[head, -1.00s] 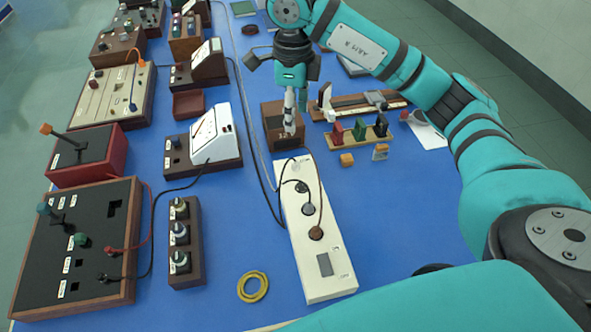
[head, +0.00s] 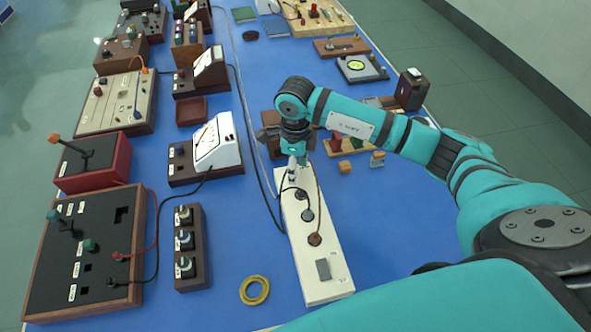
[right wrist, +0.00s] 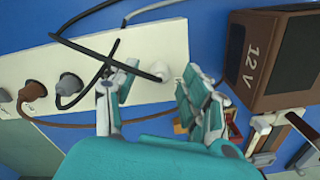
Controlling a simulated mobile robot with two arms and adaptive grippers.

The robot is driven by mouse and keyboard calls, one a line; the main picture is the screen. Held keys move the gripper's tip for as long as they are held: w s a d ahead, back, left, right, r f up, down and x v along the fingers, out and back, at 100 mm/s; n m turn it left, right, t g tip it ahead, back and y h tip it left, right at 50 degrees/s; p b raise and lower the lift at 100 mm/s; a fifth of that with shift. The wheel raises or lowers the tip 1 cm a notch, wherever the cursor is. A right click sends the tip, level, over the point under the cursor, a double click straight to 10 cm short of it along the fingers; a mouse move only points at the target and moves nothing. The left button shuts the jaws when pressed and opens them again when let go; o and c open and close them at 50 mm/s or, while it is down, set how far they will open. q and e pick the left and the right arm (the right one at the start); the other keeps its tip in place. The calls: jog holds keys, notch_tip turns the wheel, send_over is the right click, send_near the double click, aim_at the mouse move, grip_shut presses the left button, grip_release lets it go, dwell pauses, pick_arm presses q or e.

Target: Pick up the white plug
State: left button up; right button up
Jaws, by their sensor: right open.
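The white plug (right wrist: 160,71) sits at the end of a long white socket panel (head: 318,245), and shows small and pale in the right wrist view. In the head view my right gripper mostly hides it. My right gripper (right wrist: 155,80) is open, pointing down over that end of the panel, with one finger on each side of the plug; I cannot tell whether they touch it. In the head view the right gripper (head: 293,172) is at the panel's far end. My left gripper is not in view.
A brown 12 V box (right wrist: 272,62) stands close beside the right finger. Black cables (right wrist: 85,48) cross the panel near the left finger. A yellow ring (head: 254,290) lies on the blue bench.

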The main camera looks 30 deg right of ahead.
jog(key=shift+f, duration=0.15)
grip_shut()
dwell(0.4)
